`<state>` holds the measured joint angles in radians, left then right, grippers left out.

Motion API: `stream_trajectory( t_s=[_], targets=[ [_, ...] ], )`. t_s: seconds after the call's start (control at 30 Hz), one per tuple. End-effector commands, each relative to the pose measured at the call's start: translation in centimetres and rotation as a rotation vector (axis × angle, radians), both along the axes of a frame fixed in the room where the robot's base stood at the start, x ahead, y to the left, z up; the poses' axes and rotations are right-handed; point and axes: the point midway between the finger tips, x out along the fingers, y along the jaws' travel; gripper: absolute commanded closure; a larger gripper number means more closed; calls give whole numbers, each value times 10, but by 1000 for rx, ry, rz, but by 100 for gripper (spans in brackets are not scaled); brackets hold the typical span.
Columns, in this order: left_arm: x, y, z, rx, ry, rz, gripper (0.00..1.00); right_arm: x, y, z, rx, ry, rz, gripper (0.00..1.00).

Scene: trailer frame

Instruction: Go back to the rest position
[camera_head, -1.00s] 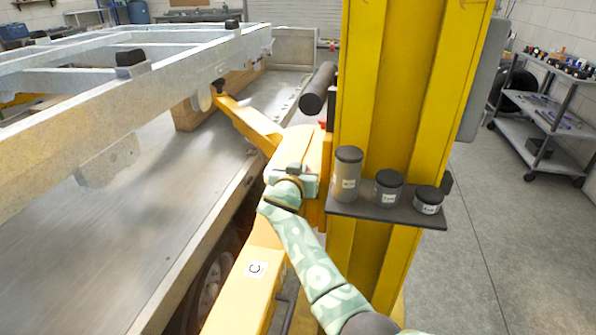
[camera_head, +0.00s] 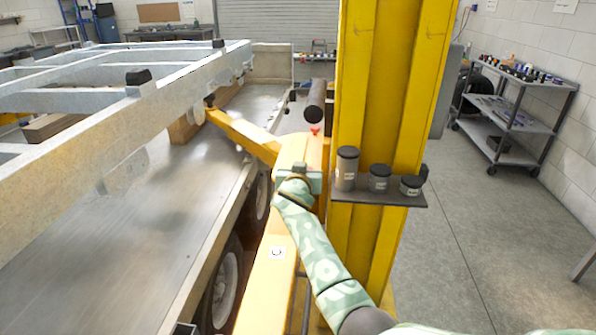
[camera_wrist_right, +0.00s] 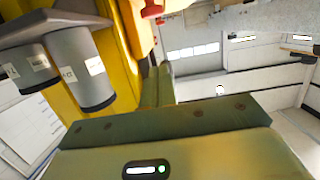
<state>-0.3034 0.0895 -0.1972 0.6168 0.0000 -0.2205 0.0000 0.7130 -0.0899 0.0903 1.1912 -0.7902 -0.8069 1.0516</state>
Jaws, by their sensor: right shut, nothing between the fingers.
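My right arm comes in from the bottom right of the head view. Its pale green gripper (camera_head: 298,170) is over the yellow lift arm (camera_head: 270,285), just left of the yellow post (camera_head: 375,110). I cannot tell whether it touches the lift arm. In the right wrist view the gripper's body fills the bottom, and its narrow fingers (camera_wrist_right: 158,85) point away beside the yellow metal. They are shut and nothing shows between them. A small red part (camera_head: 315,131) is just beyond the gripper. My left gripper is not in view.
A dark shelf (camera_head: 378,198) on the post holds three lidded cans close to the right of my arm. The grey trailer frame (camera_head: 180,95) lies to the left above a metal deck. A tool cart (camera_head: 510,115) stands at the right. The floor between is clear.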

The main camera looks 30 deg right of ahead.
Motion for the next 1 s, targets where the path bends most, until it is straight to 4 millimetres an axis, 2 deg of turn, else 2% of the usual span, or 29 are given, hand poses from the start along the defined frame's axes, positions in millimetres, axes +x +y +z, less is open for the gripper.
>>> stream_trajectory(
  t_s=[0.3,0.5,0.57,0.63,0.67,0.77,0.8,0.9,1.0],
  targets=[
    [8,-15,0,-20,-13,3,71,0,0,0,0,0,0,100],
    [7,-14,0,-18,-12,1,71,-1,0,-1,0,1,0,100],
    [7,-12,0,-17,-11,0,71,-5,-2,-6,-8,15,-3,100],
    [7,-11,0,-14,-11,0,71,-20,-7,-21,-33,56,-9,100],
    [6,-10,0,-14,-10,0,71,-31,-10,-31,-49,86,-12,100],
    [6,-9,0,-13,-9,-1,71,-86,-21,-73,-133,234,-9,100],
    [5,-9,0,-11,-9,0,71,-115,-23,-91,-175,312,5,100],
    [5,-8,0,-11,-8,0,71,-191,-22,-125,-276,512,73,100],
    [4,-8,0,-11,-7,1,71,-249,-14,-142,-350,663,159,100]
  ],
)
